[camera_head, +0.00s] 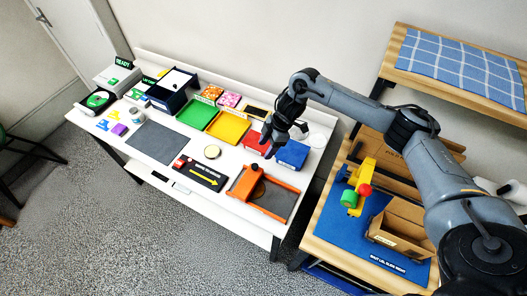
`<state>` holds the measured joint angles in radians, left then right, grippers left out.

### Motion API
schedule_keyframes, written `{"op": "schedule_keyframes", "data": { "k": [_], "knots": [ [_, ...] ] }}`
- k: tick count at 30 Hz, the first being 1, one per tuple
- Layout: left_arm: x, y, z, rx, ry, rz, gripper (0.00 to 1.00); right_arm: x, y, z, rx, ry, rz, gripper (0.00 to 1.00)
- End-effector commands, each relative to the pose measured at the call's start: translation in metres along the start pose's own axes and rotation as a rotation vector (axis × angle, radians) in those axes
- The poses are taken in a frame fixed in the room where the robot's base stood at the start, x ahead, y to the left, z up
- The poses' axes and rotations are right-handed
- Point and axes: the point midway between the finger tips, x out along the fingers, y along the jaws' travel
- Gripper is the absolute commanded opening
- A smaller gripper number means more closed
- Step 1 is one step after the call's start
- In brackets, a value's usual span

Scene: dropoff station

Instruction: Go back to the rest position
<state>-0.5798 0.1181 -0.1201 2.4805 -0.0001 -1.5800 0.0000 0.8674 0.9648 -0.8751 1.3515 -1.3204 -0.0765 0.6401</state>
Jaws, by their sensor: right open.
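My right arm comes in from the right side of the head view and reaches over the white table (154,178). My right gripper (268,150) points down above the right part of the table, over the red and blue trays. It is open, and I see nothing held in it. My left gripper is not in view.
Green (197,113), yellow (228,127) and blue (292,153) trays line the table, with a grey mat (156,141) and an orange-framed tray (283,202). A wooden bench at right holds a cardboard box (398,232) and a yellow stand (366,178). A shelf (408,72) is above.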

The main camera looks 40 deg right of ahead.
Motion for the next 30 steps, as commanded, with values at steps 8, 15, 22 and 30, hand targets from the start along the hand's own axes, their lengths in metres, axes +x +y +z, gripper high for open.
{"op": "schedule_keyframes", "data": {
  "k": [8,15,22,30],
  "knots": [
    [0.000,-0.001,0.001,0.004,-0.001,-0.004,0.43,-0.005,0.000,0.000,0.000,0.000,0.001,0.56],
    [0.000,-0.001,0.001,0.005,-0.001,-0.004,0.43,-0.005,0.000,0.000,0.000,0.000,0.001,0.56],
    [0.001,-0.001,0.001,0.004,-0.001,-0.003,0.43,0.022,-0.012,-0.020,-0.062,0.016,0.021,0.56],
    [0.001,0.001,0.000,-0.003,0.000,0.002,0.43,0.108,-0.085,-0.116,-0.216,0.149,0.181,0.56]
  ]
}}
